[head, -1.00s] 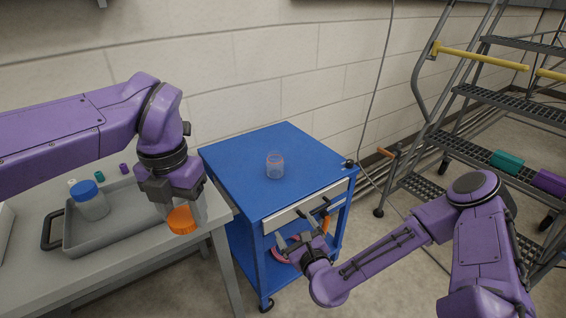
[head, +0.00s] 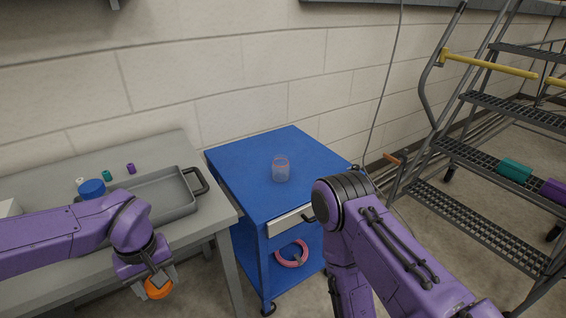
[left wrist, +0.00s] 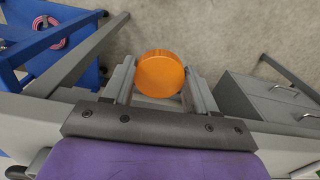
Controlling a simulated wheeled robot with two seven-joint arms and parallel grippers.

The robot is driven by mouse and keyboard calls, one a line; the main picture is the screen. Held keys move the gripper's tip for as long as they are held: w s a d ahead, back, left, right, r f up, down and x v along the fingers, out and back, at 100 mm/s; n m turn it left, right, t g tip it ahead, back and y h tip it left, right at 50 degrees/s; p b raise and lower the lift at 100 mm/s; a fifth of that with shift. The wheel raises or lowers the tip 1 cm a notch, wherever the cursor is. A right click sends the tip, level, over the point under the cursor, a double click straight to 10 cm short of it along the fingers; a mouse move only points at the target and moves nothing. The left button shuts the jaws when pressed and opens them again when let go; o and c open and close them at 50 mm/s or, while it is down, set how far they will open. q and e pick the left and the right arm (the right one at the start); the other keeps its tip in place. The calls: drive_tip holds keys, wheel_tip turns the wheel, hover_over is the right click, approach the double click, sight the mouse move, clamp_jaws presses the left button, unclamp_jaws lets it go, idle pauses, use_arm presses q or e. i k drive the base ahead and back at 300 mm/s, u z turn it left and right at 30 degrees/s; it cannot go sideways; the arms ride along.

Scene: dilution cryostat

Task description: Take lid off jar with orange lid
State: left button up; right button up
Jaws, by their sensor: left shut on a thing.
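The clear jar (head: 281,173) stands upright and uncovered on the blue cart top, with an orange-tinted rim. My left gripper (head: 157,282) is shut on the orange lid (head: 158,289), off the jar and in front of the grey table's front edge. In the left wrist view the round orange lid (left wrist: 160,75) sits between the two fingers of the left gripper (left wrist: 160,88), with floor behind it. My right arm crosses the lower right of the head view; its gripper is out of view.
The blue cart (head: 235,165) has clear room around the jar and a pink ring (head: 291,262) on its lower shelf. A grey tray (head: 170,212) and a blue-lidded jar (head: 92,189) are on the grey table (head: 150,150). Rolling steps (head: 470,215) stand at right.

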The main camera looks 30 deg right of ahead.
sight(281, 167)
drive_tip(key=k, duration=0.45)
drive_tip(key=z, duration=0.85)
drive_tip(key=i, duration=1.35)
drive_tip(key=z, duration=0.65)
drive_tip(key=i, duration=0.35)
drive_tip(key=u, duration=0.05)
